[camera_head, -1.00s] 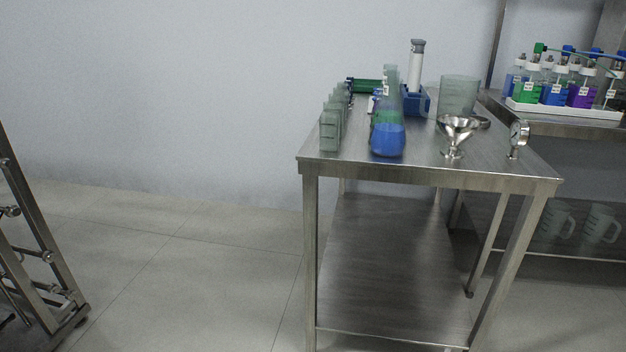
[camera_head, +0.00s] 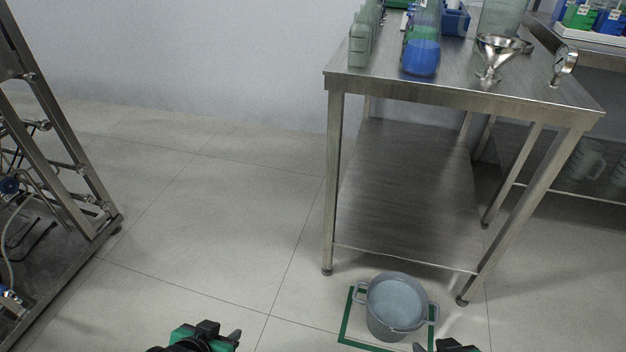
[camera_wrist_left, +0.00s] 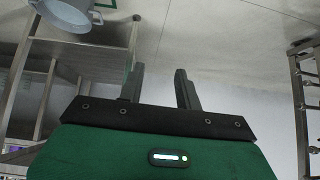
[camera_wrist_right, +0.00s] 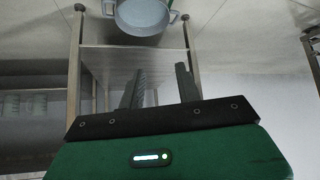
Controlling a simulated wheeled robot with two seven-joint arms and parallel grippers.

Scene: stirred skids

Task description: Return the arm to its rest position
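My left gripper (camera_head: 236,338) shows at the bottom edge of the head view, left of centre, over the floor. In the left wrist view its two dark fingers (camera_wrist_left: 159,88) stand apart with nothing between them. My right gripper (camera_head: 426,346) is at the bottom edge, right of centre, just in front of a grey pot. In the right wrist view its fingers (camera_wrist_right: 158,86) are apart and empty. Most of both arms is out of the head view.
The grey two-handled pot (camera_head: 395,302) stands on the floor inside a green outline (camera_head: 346,318). Behind it is a steel table (camera_head: 460,88) with bottles, a blue flask (camera_head: 421,58) and a funnel (camera_head: 490,54). A metal skid frame (camera_head: 62,140) stands left. The floor between is clear.

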